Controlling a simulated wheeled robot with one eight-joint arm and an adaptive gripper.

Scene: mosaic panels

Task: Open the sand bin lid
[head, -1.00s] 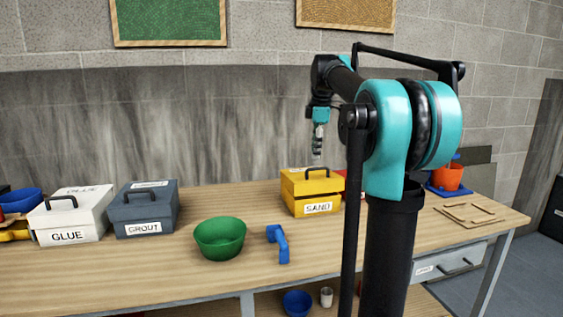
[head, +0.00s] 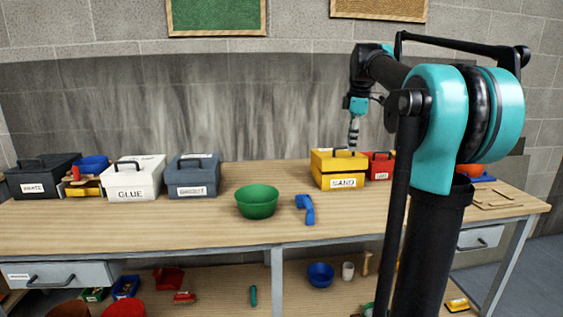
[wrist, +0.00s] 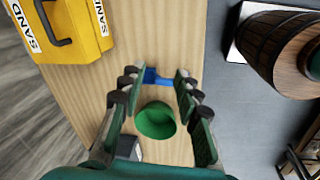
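The sand bin (head: 339,180) is a yellow box with a white SAND label and a dark handle (head: 342,150) on its lid. The lid looks shut. The bin stands at the back right of the bench and shows at the upper left in the wrist view (wrist: 87,32), handle included. My gripper (head: 353,132) hangs above the bin in the head view, clear of its handle. In the wrist view my gripper (wrist: 157,76) is open, its fingers spread, with nothing held between them. The bin lies outside the fingers there, to their left.
A red box (head: 379,165) stands close right of the bin. Left along the bench are a blue tool (head: 306,209), a green bowl (head: 257,202), the grey GROUT box (head: 194,178) and the white GLUE box (head: 134,179). The bench front is clear. A barrel (wrist: 275,45) shows in the wrist view.

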